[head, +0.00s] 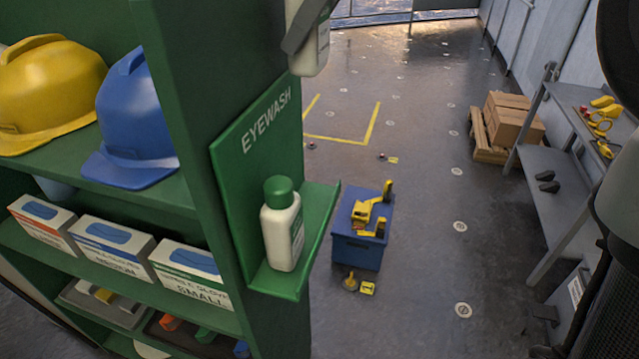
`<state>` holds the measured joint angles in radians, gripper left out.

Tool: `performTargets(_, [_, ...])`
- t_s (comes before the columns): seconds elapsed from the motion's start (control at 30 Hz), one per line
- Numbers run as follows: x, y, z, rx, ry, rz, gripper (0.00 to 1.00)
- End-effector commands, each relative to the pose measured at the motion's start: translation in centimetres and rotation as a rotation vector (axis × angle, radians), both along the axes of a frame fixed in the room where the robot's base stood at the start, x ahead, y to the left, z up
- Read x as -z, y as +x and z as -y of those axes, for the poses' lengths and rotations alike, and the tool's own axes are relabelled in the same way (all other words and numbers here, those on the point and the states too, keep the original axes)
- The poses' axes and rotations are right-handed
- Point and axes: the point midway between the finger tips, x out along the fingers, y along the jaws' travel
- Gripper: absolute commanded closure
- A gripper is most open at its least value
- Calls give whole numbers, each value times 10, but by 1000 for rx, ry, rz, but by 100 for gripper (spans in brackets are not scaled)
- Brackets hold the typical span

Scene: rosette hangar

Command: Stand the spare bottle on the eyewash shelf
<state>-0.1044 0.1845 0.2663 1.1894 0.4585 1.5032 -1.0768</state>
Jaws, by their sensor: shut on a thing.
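The green eyewash shelf (282,281) is fixed to the side of a green rack, under a back panel lettered EYEWASH. One white bottle with a green cap (282,238) stands upright on its front part. The shelf's far part beside that bottle looks bare. My gripper (299,32) shows only in part at the top edge, as a grey finger across a second white bottle, the spare bottle (316,55). It is shut on this bottle and holds it above the shelf, apart from it. The top of the spare bottle is cut off by the frame.
The green rack at left holds a yellow helmet (48,88), a blue helmet (130,120) and glove boxes (192,275). A blue crate (357,252) with yellow tools stands on the floor beyond the shelf. A grey bench (560,150) stands at right. Open floor lies between.

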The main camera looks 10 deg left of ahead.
Motion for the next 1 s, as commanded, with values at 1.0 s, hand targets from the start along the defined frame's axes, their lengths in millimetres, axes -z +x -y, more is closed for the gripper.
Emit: performTargets(1.0, [223, -5, -2, -25, -1, -3, 86])
